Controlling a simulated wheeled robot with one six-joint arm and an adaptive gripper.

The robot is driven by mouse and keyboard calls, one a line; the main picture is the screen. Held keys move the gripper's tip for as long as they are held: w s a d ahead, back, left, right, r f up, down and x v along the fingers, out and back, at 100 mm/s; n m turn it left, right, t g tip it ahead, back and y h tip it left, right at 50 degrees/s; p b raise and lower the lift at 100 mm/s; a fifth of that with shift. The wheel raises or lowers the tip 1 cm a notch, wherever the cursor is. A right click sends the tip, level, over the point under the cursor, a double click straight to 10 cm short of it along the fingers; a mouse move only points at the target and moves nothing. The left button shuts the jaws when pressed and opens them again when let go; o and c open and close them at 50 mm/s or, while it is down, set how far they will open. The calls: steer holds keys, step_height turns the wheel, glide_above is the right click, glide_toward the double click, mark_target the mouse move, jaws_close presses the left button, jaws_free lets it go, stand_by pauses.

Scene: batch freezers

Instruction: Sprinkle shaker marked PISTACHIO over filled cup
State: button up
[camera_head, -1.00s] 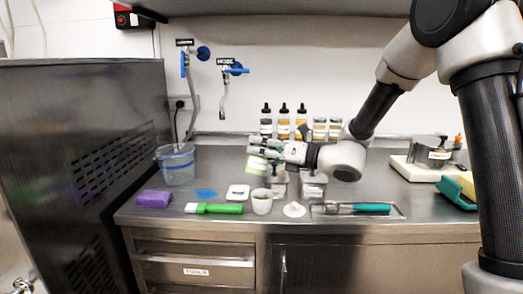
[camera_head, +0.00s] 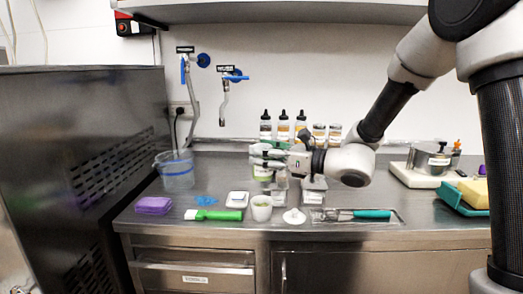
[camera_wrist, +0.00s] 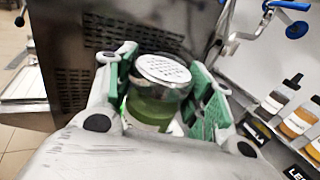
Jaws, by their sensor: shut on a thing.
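My gripper (camera_head: 262,160) is shut on a clear shaker (camera_head: 263,174) with green contents, above and a little behind the white cup (camera_head: 261,213). In the wrist view the shaker's perforated metal lid (camera_wrist: 163,69) shows between the green finger pads of my gripper (camera_wrist: 165,95), with green contents below it. The shaker looks close to upright in the head view. Its marking cannot be read. The cup stands upright near the counter's front, and something greenish shows at its top. The shaker is apart from the cup.
A green-handled tool (camera_head: 214,215), a small white tray (camera_head: 237,199) and a white lid-like piece (camera_head: 294,216) lie around the cup. A metal tray (camera_head: 330,216) holds a teal-handled tool. Bottles and jars (camera_head: 300,127) stand behind my gripper. A clear bucket (camera_head: 175,171) stands left.

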steer(key=s+d, duration=0.3)
steer(key=s, duration=0.8)
steer(key=shift+s+d, duration=0.2)
